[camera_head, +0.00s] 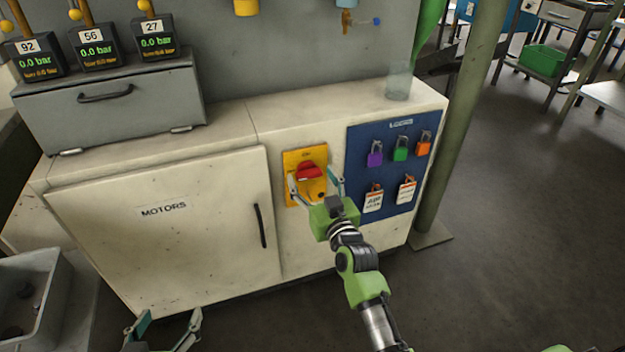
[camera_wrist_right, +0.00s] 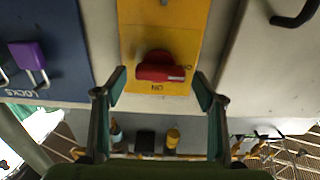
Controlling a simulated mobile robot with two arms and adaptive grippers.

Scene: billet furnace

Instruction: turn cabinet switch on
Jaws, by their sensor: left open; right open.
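The cabinet switch is a red rotary knob (camera_head: 309,171) on a yellow plate (camera_head: 291,160), on the front of the white cabinet (camera_head: 225,250) beside the MOTORS door. It also shows in the right wrist view as a red knob (camera_wrist_right: 157,67), its bar lying roughly sideways, with ON lettering on the plate. My right gripper (camera_head: 314,183) is open in front of the switch. In the wrist view its fingers (camera_wrist_right: 161,88) stand apart at either side of the knob; I see no contact. My left gripper (camera_head: 164,325) is open and empty, low at the bottom edge.
A blue lock board (camera_head: 360,140) with padlocks and tags is right of the switch. The MOTORS door handle (camera_head: 260,226) is left of it. A glass (camera_head: 398,82) and grey box (camera_head: 150,100) stand on top. A green post (camera_head: 462,130) rises at right.

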